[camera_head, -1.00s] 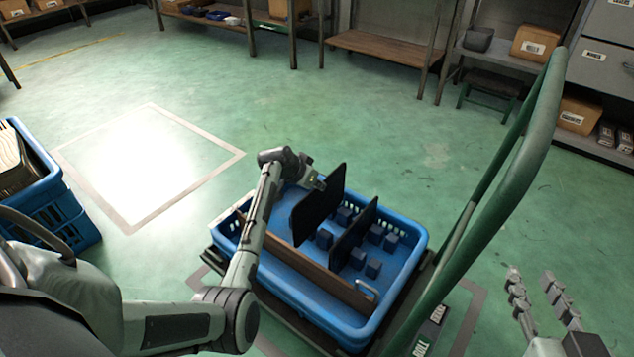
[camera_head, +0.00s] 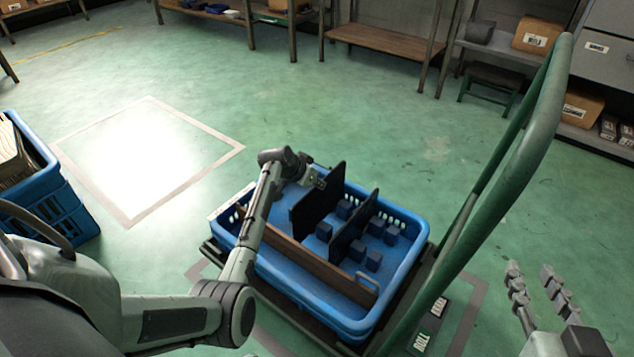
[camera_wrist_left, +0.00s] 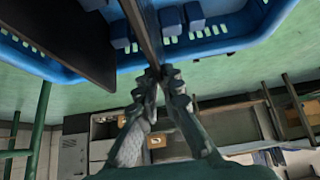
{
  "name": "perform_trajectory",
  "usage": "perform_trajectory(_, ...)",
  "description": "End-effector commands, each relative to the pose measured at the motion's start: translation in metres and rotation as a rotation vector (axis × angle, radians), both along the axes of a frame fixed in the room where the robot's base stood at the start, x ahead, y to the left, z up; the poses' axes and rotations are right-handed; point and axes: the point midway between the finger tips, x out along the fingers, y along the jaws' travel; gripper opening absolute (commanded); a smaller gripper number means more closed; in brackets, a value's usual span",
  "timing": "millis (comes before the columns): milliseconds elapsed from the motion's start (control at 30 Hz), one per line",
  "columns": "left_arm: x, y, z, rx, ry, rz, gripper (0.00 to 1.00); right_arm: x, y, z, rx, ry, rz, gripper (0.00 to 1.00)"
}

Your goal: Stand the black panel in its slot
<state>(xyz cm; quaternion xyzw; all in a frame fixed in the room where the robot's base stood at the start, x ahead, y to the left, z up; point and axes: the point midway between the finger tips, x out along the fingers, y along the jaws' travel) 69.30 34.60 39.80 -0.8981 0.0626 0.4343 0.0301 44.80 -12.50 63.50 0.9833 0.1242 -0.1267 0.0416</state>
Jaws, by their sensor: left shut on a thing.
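My left gripper (camera_head: 318,181) is shut on the upper far edge of a black panel (camera_head: 312,208), which stands upright in the blue crate. In the left wrist view the fingertips (camera_wrist_left: 163,76) pinch the edge of this panel (camera_wrist_left: 144,28). Its lower edge is beside small blue blocks (camera_head: 324,231); I cannot tell whether it sits between them. A second dark panel (camera_head: 348,232) stands upright to the right, among the blocks; it also shows in the left wrist view (camera_wrist_left: 62,38). My right gripper (camera_head: 535,293) is open and empty at bottom right.
The blue crate (camera_head: 408,292) rests on a cart with a green handle (camera_head: 548,110). A brown divider (camera_head: 318,268) runs along the crate's near side. Another blue crate (camera_head: 58,208) stands at left. Shelves line the back; the floor between is clear.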

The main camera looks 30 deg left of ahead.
Motion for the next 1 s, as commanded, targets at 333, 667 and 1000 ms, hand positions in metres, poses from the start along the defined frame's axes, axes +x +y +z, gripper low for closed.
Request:
perform_trajectory(333,0.0,0.0,-0.007,0.0,0.0,0.0,0.0,0.0,0.0,-0.004,0.0,0.0,0.0,0.31)
perform_trajectory(667,0.0,0.0,-0.02,0.001,0.0,0.0,0.0,0.0,0.0,-0.011,0.0,0.0,0.0,0.31)
perform_trajectory(1000,0.0,0.0,-0.034,0.0,-0.001,0.0,0.0,0.0,0.0,-0.019,0.0,0.0,0.0,0.31)
